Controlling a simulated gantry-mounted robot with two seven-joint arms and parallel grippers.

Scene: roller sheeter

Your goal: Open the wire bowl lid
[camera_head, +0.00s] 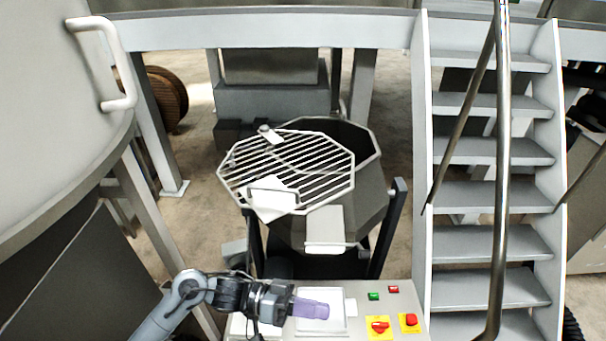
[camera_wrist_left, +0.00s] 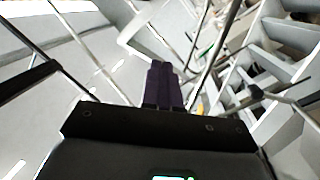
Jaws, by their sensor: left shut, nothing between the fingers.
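The wire bowl lid (camera_head: 290,165) is a pale octagonal frame with parallel bars, in the upper middle of the head view. It sits off to the left of the grey mixing bowl (camera_head: 345,205), so the bowl's dark opening shows at the back and right. A white plate (camera_head: 268,205) is on the lid's front edge. My left gripper (camera_head: 322,310) has purple fingers and is shut and empty, in front of and below the bowl, over the control panel. The shut fingers also show in the left wrist view (camera_wrist_left: 163,85). My right gripper is out of view.
The control panel (camera_head: 355,330) carries red and green buttons near the bottom. Metal stairs (camera_head: 485,235) with a handrail (camera_head: 502,190) stand at the right. A large grey vessel (camera_head: 50,120) with a handle fills the left. Open floor shows between vessel and bowl.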

